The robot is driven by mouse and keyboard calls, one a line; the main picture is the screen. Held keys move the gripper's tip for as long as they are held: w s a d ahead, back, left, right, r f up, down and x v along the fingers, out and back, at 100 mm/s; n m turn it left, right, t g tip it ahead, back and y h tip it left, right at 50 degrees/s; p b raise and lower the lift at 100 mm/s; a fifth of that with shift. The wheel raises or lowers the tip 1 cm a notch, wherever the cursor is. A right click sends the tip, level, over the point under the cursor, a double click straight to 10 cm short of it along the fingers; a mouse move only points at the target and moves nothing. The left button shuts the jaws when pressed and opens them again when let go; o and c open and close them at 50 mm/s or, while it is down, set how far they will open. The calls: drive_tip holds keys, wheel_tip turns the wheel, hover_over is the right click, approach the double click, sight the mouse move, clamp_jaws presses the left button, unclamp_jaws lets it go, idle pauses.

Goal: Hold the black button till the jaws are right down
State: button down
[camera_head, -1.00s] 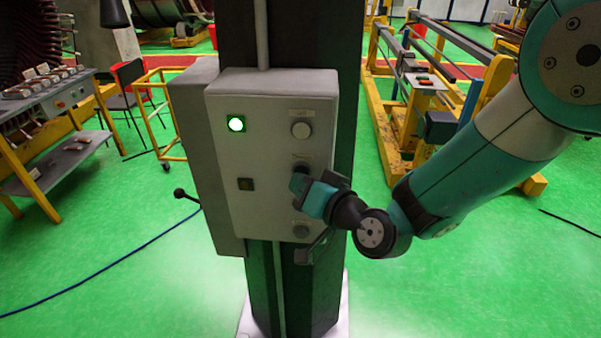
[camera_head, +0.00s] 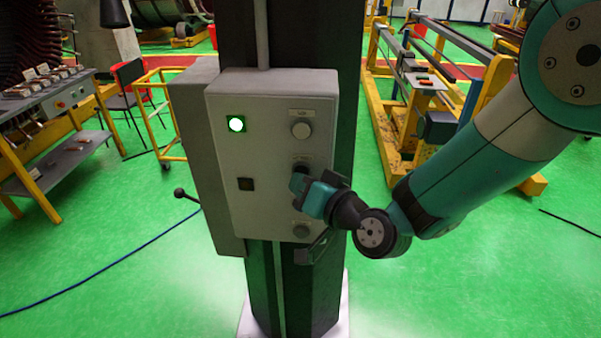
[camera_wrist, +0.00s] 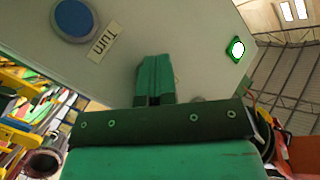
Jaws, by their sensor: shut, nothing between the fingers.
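The grey control box (camera_head: 270,90) is fixed to a dark column in the head view. The black button (camera_head: 302,166) is the middle one in its right-hand column, mostly hidden behind my gripper. My gripper (camera_head: 299,182) is shut, with its fingertips at that button; they look to be touching it, but how far it is pressed cannot be told. In the wrist view my shut fingers (camera_wrist: 155,75) point at the panel face (camera_wrist: 200,40) and cover the button. A green lamp (camera_head: 236,124) on the box is lit. The jaws are not clearly seen.
A square dark lamp (camera_head: 245,184) is unlit. A lever (camera_head: 185,194) sticks out at left. Yellow frames stand behind; the green floor around is mostly clear.

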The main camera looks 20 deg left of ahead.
idle(0.3)
drive_tip(key=shift+s+d+b, duration=0.2)
drive_tip(key=shift+s+b, duration=0.15)
drive_tip(key=shift+s, duration=0.4)
drive_tip(key=shift+s+d+b, duration=0.15)
drive_tip(key=shift+s+d, duration=0.05)
drive_tip(key=shift+s, duration=0.6)
drive_tip(key=shift+s+d+b, duration=0.15)
drive_tip(key=shift+s+d, duration=0.05)
drive_tip(key=shift+s, duration=0.65)
drive_tip(key=shift+s+d+b, duration=0.15)
drive_tip(key=shift+s+d, duration=0.05)
drive_tip(key=shift+s, duration=0.6)
